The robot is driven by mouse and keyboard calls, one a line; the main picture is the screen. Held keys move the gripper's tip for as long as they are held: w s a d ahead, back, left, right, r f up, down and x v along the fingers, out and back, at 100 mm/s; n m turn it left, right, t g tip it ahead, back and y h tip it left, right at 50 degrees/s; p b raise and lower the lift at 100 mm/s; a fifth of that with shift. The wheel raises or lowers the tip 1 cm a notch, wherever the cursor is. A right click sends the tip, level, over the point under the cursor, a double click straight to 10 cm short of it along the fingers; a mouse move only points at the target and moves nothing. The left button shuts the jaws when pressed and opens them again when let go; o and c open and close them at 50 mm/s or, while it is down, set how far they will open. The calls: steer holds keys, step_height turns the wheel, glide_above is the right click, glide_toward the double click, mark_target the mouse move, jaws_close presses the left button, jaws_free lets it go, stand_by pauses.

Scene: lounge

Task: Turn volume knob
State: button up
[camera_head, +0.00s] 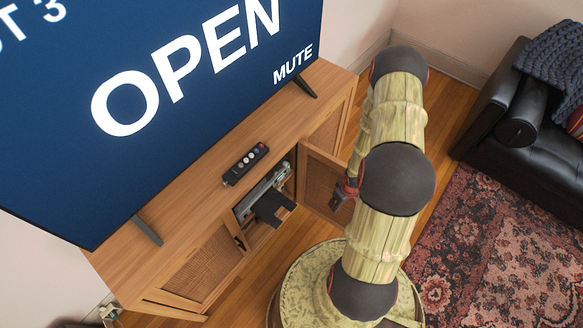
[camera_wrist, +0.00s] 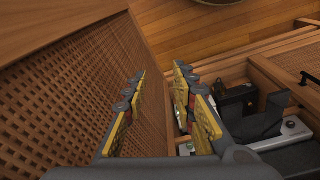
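No volume knob can be made out in either view. A silver and black device (camera_head: 262,190) sits in the open compartment of the wooden TV cabinet, with a dark flat piece (camera_head: 274,207) sticking out in front. The cabinet door (camera_head: 322,180) with a woven panel stands swung open; it fills the left of the wrist view (camera_wrist: 70,100). My gripper (camera_head: 345,190) is beside this door, partly hidden by my arm. In the wrist view my gripper (camera_wrist: 158,105) is open, with yellow-padded fingers apart. The door's edge shows between the fingers; I cannot tell whether they touch it.
A large TV (camera_head: 170,90) reading "OPEN" and "MUTE" stands on the cabinet (camera_head: 110,270). A remote (camera_head: 246,163) lies on the cabinet top. A black sofa (camera_head: 530,140) and a patterned rug (camera_head: 490,240) are at the right.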

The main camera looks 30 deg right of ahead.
steer(key=w+a+f+n+t, duration=0.2)
steer(key=a+f+t, duration=0.1)
steer(key=f, duration=0.3)
steer(key=n+t+y, duration=0.3)
steer(key=n+t, duration=0.1)
steer(key=t, duration=0.5)
glide_toward(286, 164)
steer(key=f+b+x, duration=0.1)
steer(key=x, duration=0.6)
steer(key=shift+d+f+b, duration=0.2)
steer(key=shift+b, duration=0.1)
steer(key=c, duration=0.3)
steer(key=c, duration=0.4)
jaws_close()
